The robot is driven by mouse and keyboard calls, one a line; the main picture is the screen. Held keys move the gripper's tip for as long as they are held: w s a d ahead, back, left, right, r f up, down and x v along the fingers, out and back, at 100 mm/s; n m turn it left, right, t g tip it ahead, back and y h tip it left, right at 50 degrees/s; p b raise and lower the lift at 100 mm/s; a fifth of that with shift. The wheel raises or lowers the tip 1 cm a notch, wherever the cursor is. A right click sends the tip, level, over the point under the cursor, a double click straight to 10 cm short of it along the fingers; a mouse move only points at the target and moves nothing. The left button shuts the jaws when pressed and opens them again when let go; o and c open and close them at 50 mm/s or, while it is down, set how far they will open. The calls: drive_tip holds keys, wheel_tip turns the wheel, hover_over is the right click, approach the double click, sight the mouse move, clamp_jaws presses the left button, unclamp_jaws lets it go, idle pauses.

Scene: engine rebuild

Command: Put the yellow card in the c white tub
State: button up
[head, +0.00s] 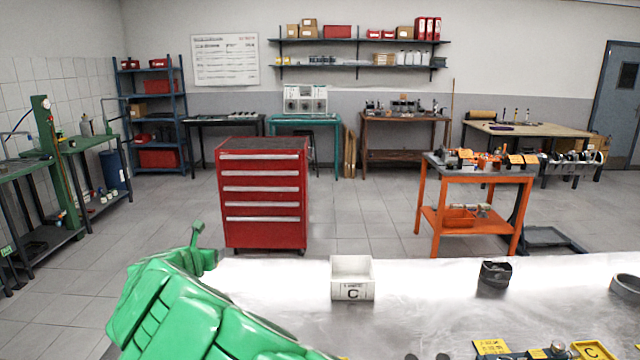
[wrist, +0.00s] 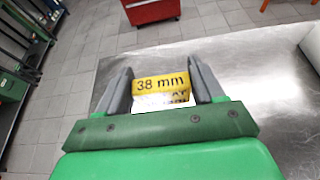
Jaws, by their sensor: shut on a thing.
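In the wrist view my gripper (wrist: 161,82) is shut on a yellow card (wrist: 161,83) marked "38 mm", held between its two grey fingers. The lower part of the card's print is partly cut off by the gripper body. The white tub (head: 352,279) marked C stands upright on the metal bench in the head view, to the right of my green arm. My gripper's fingers and the held card cannot be made out in the head view. A white shape (wrist: 312,46) at the right edge of the wrist view may be the tub.
The metal bench (head: 440,310) is clear around the tub. A dark cup (head: 495,274) and a grey ring (head: 627,286) stand to its right. Yellow cards (head: 492,347) and small parts lie at the front edge. A red tool cabinet (head: 263,195) stands behind the bench.

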drive_tip(key=w+d+r, duration=0.1)
drive_tip(key=w+d, duration=0.3)
drive_tip(key=d, duration=0.4)
drive_tip(key=w+d+r, duration=0.2)
drive_tip(key=w+d, duration=0.2)
drive_tip(key=d, duration=0.5)
drive_tip(key=w+d+r, duration=0.1)
drive_tip(key=w+d, duration=0.3)
drive_tip(key=d, duration=0.4)
drive_tip(key=d+r, duration=0.1)
drive_tip(key=d, duration=1.3)
drive_tip(key=s+d+r, duration=0.1)
drive_tip(key=d+r, duration=0.1)
drive_tip(key=d, duration=1.2)
drive_tip(key=shift+r, duration=0.25)
